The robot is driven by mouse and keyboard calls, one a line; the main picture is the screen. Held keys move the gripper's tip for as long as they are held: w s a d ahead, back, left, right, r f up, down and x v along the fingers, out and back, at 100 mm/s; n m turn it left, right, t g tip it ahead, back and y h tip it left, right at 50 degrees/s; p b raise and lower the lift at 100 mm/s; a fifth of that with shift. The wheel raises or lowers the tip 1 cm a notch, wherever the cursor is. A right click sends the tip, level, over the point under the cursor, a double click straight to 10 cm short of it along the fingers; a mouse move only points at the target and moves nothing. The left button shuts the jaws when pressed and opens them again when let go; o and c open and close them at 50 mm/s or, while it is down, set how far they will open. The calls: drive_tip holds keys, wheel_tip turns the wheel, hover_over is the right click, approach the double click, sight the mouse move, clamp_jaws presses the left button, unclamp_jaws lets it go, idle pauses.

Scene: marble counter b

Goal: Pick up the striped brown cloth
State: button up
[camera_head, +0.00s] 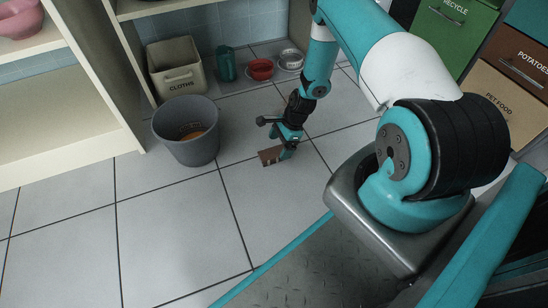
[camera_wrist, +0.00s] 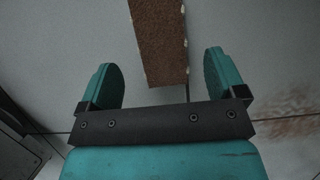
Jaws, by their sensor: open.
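The brown cloth (camera_head: 269,157) lies on the tiled floor, right of the grey bin. In the wrist view the cloth (camera_wrist: 160,35) is a narrow brown strip with pale marks along its edges, running off the top. Its stripes are hard to make out. My gripper (camera_head: 284,155) points down at the cloth's right part and hides some of it in the head view. In the wrist view my gripper (camera_wrist: 161,58) is open, one finger on each side of the strip's near end, with gaps between. I cannot tell the height of the fingertips above the floor.
A grey bin (camera_head: 172,148) with something brownish inside stands left of my gripper. Behind are a box labelled CLOTHS (camera_head: 168,64), a teal container (camera_head: 226,66), a red bowl (camera_head: 261,68) and a metal bowl (camera_head: 291,60). A reddish-brown smear (camera_wrist: 290,115) marks the floor. The front floor is clear.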

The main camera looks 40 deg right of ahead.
sight(275, 152)
drive_tip(key=b+x, duration=0.2)
drive_tip(key=x, duration=0.2)
drive_tip(key=shift+w+b, duration=0.15)
drive_tip(key=shift+b, duration=0.25)
drive_tip(key=c, duration=1.1)
drive_tip(key=shift+r, duration=0.1)
wheel_tip(275, 152, up, 20)
drive_tip(key=p, duration=1.2)
